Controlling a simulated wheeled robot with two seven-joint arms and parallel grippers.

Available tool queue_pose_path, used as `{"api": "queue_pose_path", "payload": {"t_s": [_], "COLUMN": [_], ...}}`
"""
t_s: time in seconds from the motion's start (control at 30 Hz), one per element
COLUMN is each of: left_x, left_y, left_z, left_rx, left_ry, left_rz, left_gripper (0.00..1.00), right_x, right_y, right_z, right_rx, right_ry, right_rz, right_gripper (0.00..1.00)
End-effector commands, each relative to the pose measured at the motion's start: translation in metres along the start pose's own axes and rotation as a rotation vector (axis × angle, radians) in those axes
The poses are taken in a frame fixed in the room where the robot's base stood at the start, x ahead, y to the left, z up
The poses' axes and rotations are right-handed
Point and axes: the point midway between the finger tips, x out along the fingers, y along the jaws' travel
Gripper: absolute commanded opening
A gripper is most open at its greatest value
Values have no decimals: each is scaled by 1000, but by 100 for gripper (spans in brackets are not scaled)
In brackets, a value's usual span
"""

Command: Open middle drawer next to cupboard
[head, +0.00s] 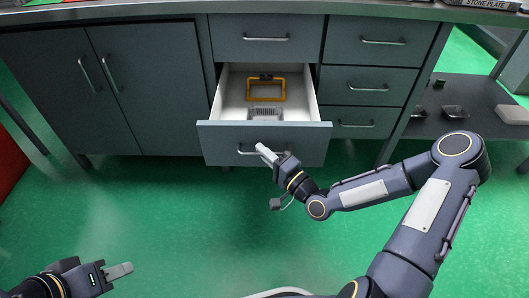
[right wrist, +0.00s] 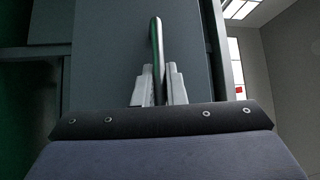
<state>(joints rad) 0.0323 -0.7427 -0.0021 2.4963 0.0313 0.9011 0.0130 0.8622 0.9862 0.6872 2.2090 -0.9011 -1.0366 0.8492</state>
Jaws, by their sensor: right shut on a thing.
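The middle drawer (head: 220,129) beside the cupboard (head: 150,95) is pulled well out, with its white inside showing. Its metal handle (head: 248,152) is on the grey front. My right gripper (head: 264,150) is at the handle. In the right wrist view, its two fingers (right wrist: 159,85) are shut on the handle (right wrist: 157,45), which stands upright in that picture. My left gripper (head: 122,271) is low at the left, far from the drawers; whether its fingers are open is unclear.
An orange frame-shaped object (head: 283,97) and a small grey wire-like item (head: 265,114) lie in the drawer. More closed drawers (head: 369,85) are at the right. A low dark shelf (head: 440,125) holds several items. The green floor (head: 150,200) is clear.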

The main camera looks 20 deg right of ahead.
Motion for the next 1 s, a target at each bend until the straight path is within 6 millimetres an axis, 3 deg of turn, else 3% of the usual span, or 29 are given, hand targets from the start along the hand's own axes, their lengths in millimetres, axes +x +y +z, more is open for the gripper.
{"api": "queue_pose_path", "payload": {"t_s": [0.07, 0.1, 0.23, 0.57, 1.0], "left_x": [0, 0, 0, -1, -12], "left_y": [0, 0, 0, 0, 5], "left_z": [0, 0, 0, 0, -6], "left_rx": [0, 0, 0, 0, 0], "left_ry": [0, 0, 0, 0, 0], "left_rz": [0, 0, 0, 0, 0], "left_gripper": [36, 36, 36, 36, 36], "right_x": [0, 0, 0, -3, -68], "right_y": [1, 1, 1, 0, 0], "right_z": [0, 0, 0, 0, -1], "right_rx": [0, 0, 0, 0, 0], "right_ry": [0, 0, 0, 0, 3], "right_rz": [2, 2, 1, 1, 4], "right_gripper": [0, 15, 32, 32, 32]}}
